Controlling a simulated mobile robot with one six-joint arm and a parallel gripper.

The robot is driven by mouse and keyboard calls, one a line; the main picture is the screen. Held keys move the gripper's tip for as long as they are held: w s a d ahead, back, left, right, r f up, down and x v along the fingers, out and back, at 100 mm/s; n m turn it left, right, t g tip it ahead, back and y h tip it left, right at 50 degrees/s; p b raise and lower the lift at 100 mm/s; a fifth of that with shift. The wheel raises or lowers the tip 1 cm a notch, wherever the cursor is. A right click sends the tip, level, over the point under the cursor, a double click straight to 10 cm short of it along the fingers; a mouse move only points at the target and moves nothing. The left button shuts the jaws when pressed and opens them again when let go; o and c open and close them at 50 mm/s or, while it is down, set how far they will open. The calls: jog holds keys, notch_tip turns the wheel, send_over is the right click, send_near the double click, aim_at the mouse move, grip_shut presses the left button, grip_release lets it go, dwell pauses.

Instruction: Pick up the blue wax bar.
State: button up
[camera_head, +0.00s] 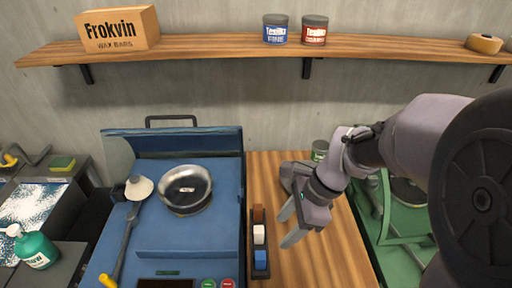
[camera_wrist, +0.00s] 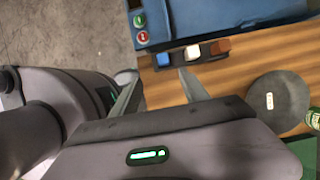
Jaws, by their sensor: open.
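The blue wax bar (camera_head: 260,257) lies at the near end of a narrow dark holder (camera_head: 252,243) on the wooden counter. A white bar (camera_head: 259,234) sits in the middle and a brown bar (camera_head: 258,214) at the far end. My gripper (camera_head: 283,231) is open and empty, just right of the holder in the head view, fingers pointing down-left. In the wrist view the blue bar (camera_wrist: 164,59) shows just beyond the fingertips of my gripper (camera_wrist: 154,74), apart from them. The white bar (camera_wrist: 192,52) and brown bar (camera_wrist: 220,46) also show there.
A blue machine (camera_head: 190,232) with a metal bowl (camera_head: 185,189) and a ladle-like tool stands directly left of the holder. A green can (camera_head: 319,150) and a dark round object (camera_wrist: 278,101) are on the counter. The wooden counter (camera_head: 335,258) is clear at the front right.

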aim_at(262, 255)
jog(key=b+x, duration=0.2)
jog(key=x, duration=0.2)
jog(key=b+x, duration=0.1)
jog(key=x, duration=0.3)
jog(key=b+x, duration=0.2)
jog(key=x, duration=0.2)
jog(key=shift+d+f+b, duration=0.1)
jog(key=shift+d+b, duration=0.2)
jog(key=shift+b, duration=0.05)
jog(key=b+x, duration=0.2)
jog(key=x, duration=0.1)
jog(key=b+x, duration=0.1)
jog(key=x, duration=0.1)
jog(key=shift+w+f, duration=0.25)
jog(key=shift+w, duration=0.1)
jog(key=shift+r, duration=0.2)
jog(key=shift+c, duration=0.6)
grip_shut()
